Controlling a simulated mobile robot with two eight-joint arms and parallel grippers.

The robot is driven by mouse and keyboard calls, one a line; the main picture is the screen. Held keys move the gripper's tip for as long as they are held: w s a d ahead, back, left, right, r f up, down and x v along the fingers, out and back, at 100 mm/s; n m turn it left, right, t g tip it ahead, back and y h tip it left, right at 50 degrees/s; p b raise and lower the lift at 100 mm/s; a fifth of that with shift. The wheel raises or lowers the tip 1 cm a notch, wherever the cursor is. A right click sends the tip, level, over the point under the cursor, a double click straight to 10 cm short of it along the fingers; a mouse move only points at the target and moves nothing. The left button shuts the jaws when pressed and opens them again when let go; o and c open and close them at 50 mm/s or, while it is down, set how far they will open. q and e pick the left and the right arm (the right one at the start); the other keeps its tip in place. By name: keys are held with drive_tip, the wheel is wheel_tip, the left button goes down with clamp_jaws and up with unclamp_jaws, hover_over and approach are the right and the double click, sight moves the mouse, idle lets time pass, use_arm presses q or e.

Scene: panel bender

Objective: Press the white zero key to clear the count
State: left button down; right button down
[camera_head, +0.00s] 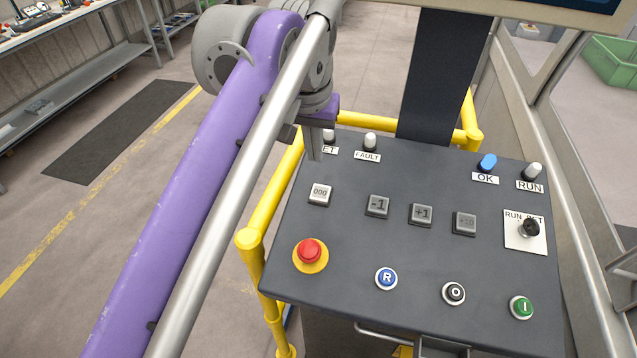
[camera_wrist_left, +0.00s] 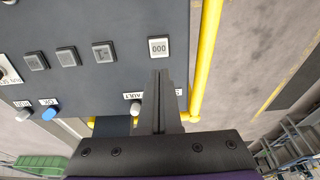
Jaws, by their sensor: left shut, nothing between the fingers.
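The white zero key (camera_head: 319,194), marked 000, is at the upper left of the dark control panel (camera_head: 345,225). It also shows in the left wrist view (camera_wrist_left: 158,47), just beyond the fingertips. My left gripper (camera_head: 314,157) is shut and empty, pointing down at the panel behind the key in the head view. In the left wrist view its fingers (camera_wrist_left: 161,73) line up with the key, with a small gap seen between them. How high the tips are above the panel is hard to tell. My right gripper is not in view.
Grey keys -1 (camera_head: 377,206), +1 (camera_head: 421,215) and another (camera_head: 465,223) sit right of the zero key. A red emergency button (camera_head: 310,251) is below it. White-capped lamps or switches (camera_head: 370,142) stand along the back. A yellow rail (camera_head: 270,195) runs along the panel's left side.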

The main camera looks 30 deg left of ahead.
sight(319, 192)
use_arm(q)
drive_tip(key=x, duration=1.1)
drive_tip(key=shift+f, duration=0.4)
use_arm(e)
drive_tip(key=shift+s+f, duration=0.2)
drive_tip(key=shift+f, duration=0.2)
